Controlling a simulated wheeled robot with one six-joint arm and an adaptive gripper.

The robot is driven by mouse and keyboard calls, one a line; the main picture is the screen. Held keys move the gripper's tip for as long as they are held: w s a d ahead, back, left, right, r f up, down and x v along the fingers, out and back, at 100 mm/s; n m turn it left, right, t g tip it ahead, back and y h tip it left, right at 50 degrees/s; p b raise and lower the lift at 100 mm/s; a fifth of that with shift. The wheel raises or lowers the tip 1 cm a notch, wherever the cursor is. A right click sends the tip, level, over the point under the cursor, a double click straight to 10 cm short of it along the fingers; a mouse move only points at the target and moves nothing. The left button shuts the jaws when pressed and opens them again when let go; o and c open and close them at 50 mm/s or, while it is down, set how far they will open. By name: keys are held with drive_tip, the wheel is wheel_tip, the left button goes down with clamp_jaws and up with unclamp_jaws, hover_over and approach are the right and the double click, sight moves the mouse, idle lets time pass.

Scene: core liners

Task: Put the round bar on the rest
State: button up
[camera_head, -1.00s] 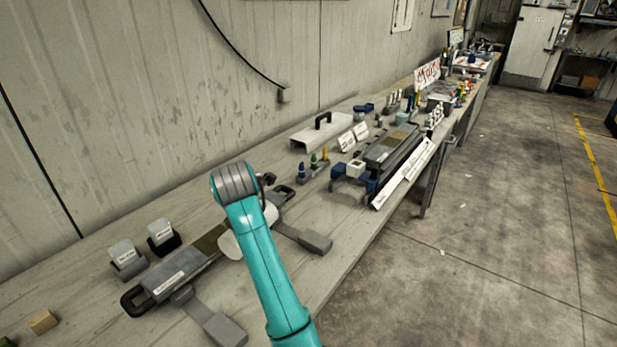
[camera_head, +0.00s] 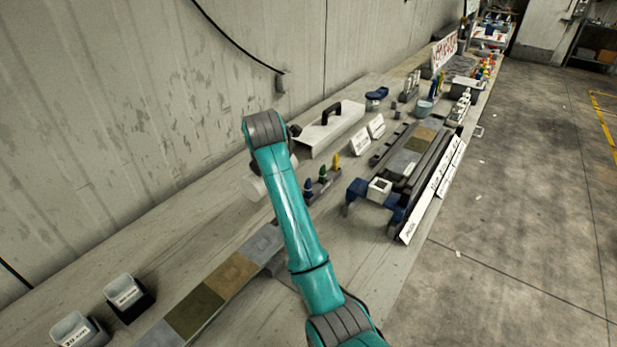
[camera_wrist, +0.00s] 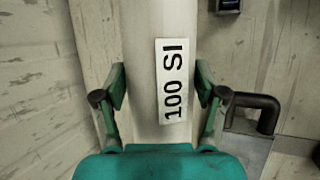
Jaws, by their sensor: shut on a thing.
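The round bar (camera_wrist: 143,60) is a thick pale grey cylinder with a white label marked "100 SI". It stands upright in the wrist view, between the green fingers of my gripper (camera_wrist: 162,88), which is shut on it. In the head view, my arm hides the gripper and much of the bar. A pale rounded end (camera_head: 255,188), apparently the bar's, shows left of the arm, above the bench. Blue supports (camera_head: 358,190) stand on the bench right of the arm, with a white block (camera_head: 379,190) between them. I cannot tell whether these are the rest.
A long strip of coloured segments (camera_head: 232,272) lies below the arm. Small coloured pegs (camera_head: 323,176) stand beside the arm. A pale cover with a black handle (camera_head: 331,125) lies near the wall. Labelled holders (camera_head: 128,295) stand at lower left. Bare bench shows left of the arm.

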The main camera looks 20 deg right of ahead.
drive_tip(key=f, duration=0.2)
drive_tip(key=w+f, duration=0.1)
drive_tip(key=f, duration=0.2)
drive_tip(key=shift+w+d, duration=0.1)
drive_tip(key=shift+d, duration=0.05)
drive_tip(key=shift+f, duration=2.4)
drive_tip(key=shift+f, duration=0.1)
drive_tip(key=o, duration=1.6)
